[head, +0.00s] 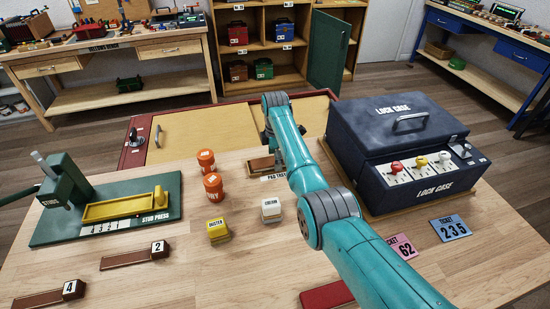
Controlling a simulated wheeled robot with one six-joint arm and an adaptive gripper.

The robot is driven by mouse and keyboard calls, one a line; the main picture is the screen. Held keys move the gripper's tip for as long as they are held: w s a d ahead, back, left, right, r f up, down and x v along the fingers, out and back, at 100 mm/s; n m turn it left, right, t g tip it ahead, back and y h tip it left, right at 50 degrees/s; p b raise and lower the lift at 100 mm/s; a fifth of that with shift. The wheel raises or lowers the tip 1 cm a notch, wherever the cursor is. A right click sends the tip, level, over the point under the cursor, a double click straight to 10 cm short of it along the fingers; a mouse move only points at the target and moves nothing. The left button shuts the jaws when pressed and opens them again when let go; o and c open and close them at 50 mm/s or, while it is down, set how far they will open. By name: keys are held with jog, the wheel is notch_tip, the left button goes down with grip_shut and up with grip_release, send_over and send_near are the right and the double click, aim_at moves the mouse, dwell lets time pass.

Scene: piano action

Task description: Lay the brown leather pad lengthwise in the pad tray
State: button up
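The pad tray (261,165) is a small brown and tan piece on the wooden table, behind a white label partly readable as "PAD T...". My teal arm crosses in front of its right side. I cannot tell whether the brown surface there is the leather pad or the tray itself. No separate brown leather pad shows clearly. A dark part of my gripper (267,136) shows just above the tray, left of the arm. Its fingers are hidden behind my arm, so its opening and any contents cannot be seen.
The navy lock case (390,130) stands right of my arm. Orange cylinders (213,187), a yellow block (218,230) and a cream block (271,209) stand left of it. The green stud press (105,210) is far left. A dark red piece (327,296) lies at the front. The front centre is mostly clear.

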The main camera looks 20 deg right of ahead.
notch_tip(320, 180, up, 12)
jog(key=shift+r, duration=0.15)
dwell(0.7)
